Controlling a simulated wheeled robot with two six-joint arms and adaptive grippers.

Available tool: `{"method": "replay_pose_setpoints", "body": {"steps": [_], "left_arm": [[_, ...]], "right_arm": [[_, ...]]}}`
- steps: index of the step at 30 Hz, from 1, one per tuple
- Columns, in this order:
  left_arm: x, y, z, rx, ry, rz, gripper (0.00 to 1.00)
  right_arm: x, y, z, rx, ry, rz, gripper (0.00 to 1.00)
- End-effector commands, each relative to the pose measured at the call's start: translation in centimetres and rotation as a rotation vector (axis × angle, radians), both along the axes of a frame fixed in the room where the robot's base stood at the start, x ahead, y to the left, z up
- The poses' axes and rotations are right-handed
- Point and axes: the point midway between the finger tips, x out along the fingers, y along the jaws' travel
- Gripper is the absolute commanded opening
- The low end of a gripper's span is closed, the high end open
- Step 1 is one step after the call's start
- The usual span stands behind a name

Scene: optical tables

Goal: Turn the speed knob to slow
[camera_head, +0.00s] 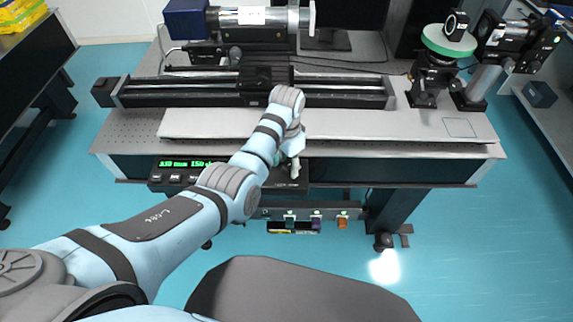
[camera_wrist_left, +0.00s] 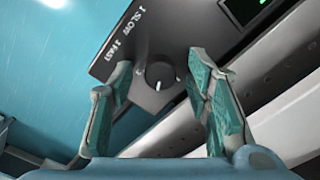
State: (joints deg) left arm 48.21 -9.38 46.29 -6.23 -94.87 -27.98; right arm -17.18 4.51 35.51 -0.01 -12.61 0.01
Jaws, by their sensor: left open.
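The speed knob (camera_wrist_left: 158,75) is a small round grey knob on a dark control panel (camera_wrist_left: 103,62). A small light mark shows near its lower edge in the left wrist view. The words SLOW and FAST are printed on the panel at the upper left of that view. My left gripper (camera_wrist_left: 161,60) is open, with one teal-padded finger on each side of the knob and visible gaps to it. In the head view my left gripper (camera_head: 294,160) is at the right part of the panel (camera_head: 172,185) on the table's front edge, and hides the knob.
A green lit display (camera_head: 185,164) is on the panel's left part. A long black rail (camera_head: 180,92) lies on the optical table (camera_head: 475,150) behind it. Below the front edge hangs a grey strip with small coloured parts (camera_head: 342,223). The floor to the right is clear.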

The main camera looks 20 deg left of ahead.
Motion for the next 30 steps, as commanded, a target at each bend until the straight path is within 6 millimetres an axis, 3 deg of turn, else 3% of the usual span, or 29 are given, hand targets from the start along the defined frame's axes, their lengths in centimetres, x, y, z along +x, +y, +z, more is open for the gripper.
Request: {"method": "replay_pose_setpoints", "body": {"steps": [6,15,30], "left_arm": [[0.0,0.0,0.0,0.000,-0.001,0.000,0.45],[0.0,0.0,0.0,0.001,-0.001,0.000,0.00],[0.0,0.0,0.2,0.001,0.001,0.109,0.00]], "right_arm": [[0.0,0.0,0.1,0.000,0.000,0.000,0.40],[0.0,-0.1,0.1,-0.001,0.000,0.000,0.40],[0.0,-0.1,1.2,-0.002,0.000,0.001,0.40]]}}
